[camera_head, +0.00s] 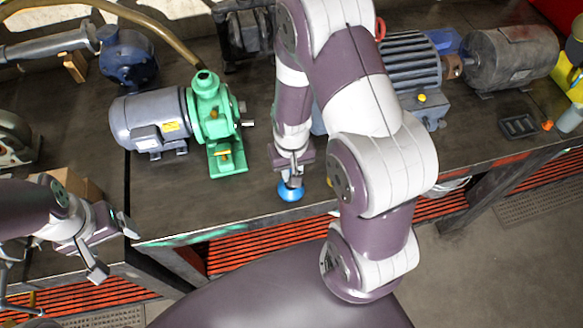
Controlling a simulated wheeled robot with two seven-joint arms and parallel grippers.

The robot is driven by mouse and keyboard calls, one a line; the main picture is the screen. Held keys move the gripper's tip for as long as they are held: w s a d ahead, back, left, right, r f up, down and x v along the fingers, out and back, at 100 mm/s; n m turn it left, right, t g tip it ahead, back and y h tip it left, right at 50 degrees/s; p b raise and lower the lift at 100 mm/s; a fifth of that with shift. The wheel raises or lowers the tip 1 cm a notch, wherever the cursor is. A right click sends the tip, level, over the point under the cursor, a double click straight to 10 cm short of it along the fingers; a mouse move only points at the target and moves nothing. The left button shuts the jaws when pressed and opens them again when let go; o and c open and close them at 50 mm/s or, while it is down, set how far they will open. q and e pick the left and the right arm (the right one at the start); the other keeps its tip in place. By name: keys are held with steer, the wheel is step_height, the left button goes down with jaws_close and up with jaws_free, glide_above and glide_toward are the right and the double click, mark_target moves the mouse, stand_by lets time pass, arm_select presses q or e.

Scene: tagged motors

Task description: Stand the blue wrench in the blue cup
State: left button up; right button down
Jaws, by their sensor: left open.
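The blue cup (290,193) stands near the front edge of the workbench, in the middle of the view. My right gripper (291,178) is directly above it and hides part of its top. Whether its fingers are open or shut cannot be told at this size, nor whether they hold anything. I cannot make out the blue wrench; it may be hidden by my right arm. My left gripper (113,248) is open and empty at the lower left, by the bench's front edge and well away from the cup.
A green and grey pump motor (150,120) stands left of the cup. A blue ribbed motor (412,65) and a grey motor (512,58) stand at the back right. A small black tray (518,126) lies at the right. The bench between pump and cup is clear.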

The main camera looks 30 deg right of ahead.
steer(key=shift+f+b, duration=0.35)
steer(key=shift+f, duration=0.2)
steer(key=c, duration=0.9)
jaws_free()
step_height(320, 180, up, 6)
steer(key=p, duration=0.6)
steer(key=shift+r, duration=0.1)
